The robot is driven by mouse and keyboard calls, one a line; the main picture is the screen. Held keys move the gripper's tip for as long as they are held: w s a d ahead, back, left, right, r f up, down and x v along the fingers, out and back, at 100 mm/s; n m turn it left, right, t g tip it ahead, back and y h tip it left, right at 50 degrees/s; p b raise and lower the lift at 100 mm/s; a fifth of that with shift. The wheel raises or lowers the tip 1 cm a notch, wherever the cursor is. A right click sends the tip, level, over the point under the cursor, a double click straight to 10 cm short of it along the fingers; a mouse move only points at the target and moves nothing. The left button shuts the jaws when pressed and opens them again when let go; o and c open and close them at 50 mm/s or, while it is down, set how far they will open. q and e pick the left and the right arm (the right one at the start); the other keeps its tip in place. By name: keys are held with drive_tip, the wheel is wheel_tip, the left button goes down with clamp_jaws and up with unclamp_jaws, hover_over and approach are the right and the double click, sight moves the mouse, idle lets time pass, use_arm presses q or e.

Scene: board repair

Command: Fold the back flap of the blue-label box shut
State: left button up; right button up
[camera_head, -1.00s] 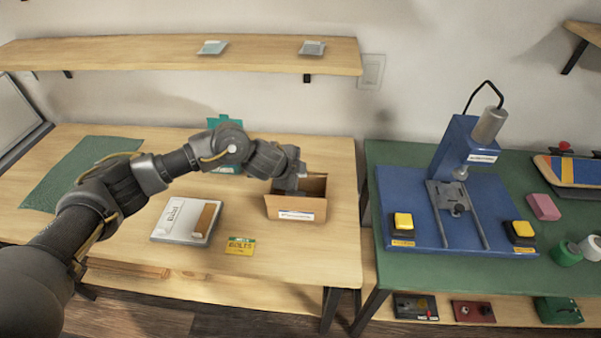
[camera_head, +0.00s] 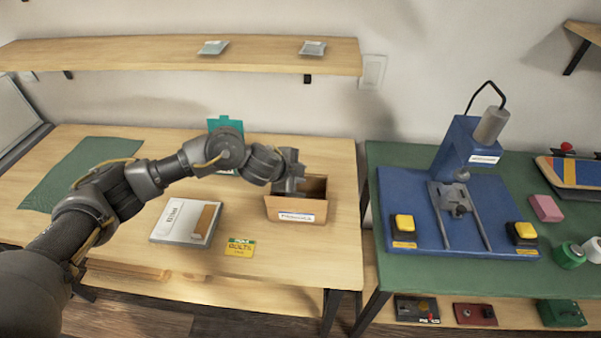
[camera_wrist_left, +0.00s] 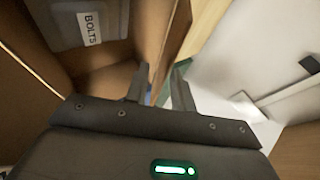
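The open cardboard box with a blue-printed label (camera_head: 296,208) stands near the right end of the wooden table. My left gripper (camera_head: 291,181) is over the left and back part of its opening and hides much of the back flap. In the left wrist view, my left gripper's fingers (camera_wrist_left: 158,87) are apart, with a brown cardboard panel (camera_wrist_left: 168,40) running down between or just behind them; I cannot tell if they touch it. A grey packet labelled BOLTS (camera_wrist_left: 85,22) lies inside the box. My right gripper is not in view.
A teal open box (camera_head: 225,125) stands behind my arm. A green table with a blue press (camera_head: 400,190) stands to the right. A shelf (camera_head: 150,54) hangs above.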

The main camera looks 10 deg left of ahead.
use_arm(q)
drive_tip(key=p+v, duration=0.2)
drive_tip(key=v, duration=0.8)
drive_tip(key=shift+w, duration=0.1)
